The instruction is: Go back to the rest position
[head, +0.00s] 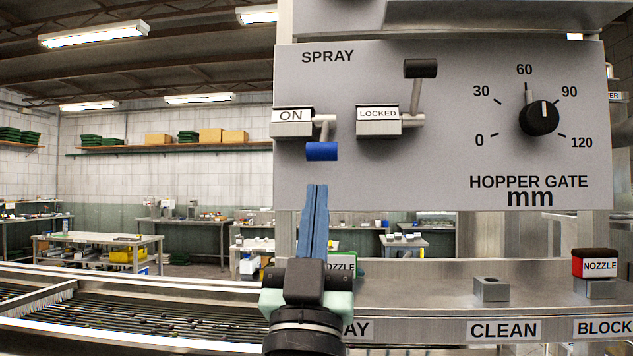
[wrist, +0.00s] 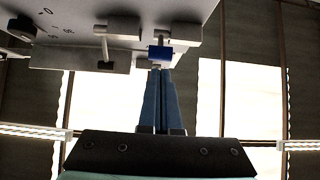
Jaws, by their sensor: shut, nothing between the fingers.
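My gripper (head: 315,188) has its two blue fingers pressed together with nothing between them, pointing up in the head view. Its fingertips appear just below the blue handle (head: 321,151) of the spray lever marked ON; I cannot tell whether they touch. In the wrist view the shut fingers (wrist: 159,72) point toward the same blue handle (wrist: 160,52). The grey panel (head: 400,180) carries this lever, a black-handled lever (head: 420,69) marked LOCKED, turned up, and the hopper gate knob (head: 539,118), its pointer near 60 to 70.
A green nozzle block (head: 346,267) is partly hidden behind my gripper. A roller bed (head: 150,310) lies at lower left; space above it is open.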

